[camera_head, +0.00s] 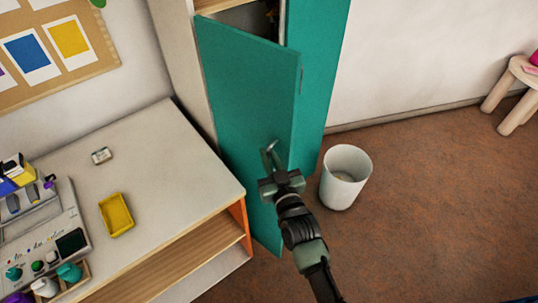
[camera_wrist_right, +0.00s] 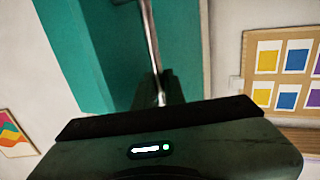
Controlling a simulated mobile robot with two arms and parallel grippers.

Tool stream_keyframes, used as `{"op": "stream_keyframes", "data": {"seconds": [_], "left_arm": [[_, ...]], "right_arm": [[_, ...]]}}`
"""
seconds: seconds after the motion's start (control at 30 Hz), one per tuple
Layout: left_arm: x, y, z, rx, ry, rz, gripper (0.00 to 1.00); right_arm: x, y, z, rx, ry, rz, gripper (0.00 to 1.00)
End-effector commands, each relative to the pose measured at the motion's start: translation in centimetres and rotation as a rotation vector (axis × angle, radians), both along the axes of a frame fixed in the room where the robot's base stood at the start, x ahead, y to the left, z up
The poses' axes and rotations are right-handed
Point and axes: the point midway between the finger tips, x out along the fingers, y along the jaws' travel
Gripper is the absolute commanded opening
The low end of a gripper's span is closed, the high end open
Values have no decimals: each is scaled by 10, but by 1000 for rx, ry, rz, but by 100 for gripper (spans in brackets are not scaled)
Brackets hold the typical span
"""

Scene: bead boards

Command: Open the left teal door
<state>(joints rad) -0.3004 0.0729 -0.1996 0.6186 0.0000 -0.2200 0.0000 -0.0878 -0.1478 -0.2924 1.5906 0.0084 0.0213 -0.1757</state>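The left teal door (camera_head: 245,90) stands partly open. A dark gap into the cupboard shows above its top edge. A small handle (camera_head: 300,78) shows near its free edge. My right gripper (camera_head: 271,152) is at the lower part of this door, close to its free edge, and whether it touches is unclear. My left gripper is out of view.
The right teal door (camera_head: 320,60) is beside it. A white bin (camera_head: 345,178) stands on the floor right of my right arm. A white-topped bench (camera_head: 165,150) with a yellow tray (camera_head: 116,214) is at left.

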Motion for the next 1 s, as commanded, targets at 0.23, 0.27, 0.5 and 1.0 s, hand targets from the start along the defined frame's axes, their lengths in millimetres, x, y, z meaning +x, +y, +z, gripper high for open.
{"op": "stream_keyframes", "data": {"seconds": [0.23, 0.27, 0.5, 1.0], "left_arm": [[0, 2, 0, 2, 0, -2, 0], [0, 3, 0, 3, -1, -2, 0], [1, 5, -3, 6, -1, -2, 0], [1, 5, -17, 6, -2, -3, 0]], "right_arm": [[0, 1, 3, 3, -4, 2, 32], [0, 1, 2, 2, -4, 2, 32], [-10, -2, -1, 1, -1, 1, 32], [-73, -19, 1, 2, -4, 3, 32]]}}
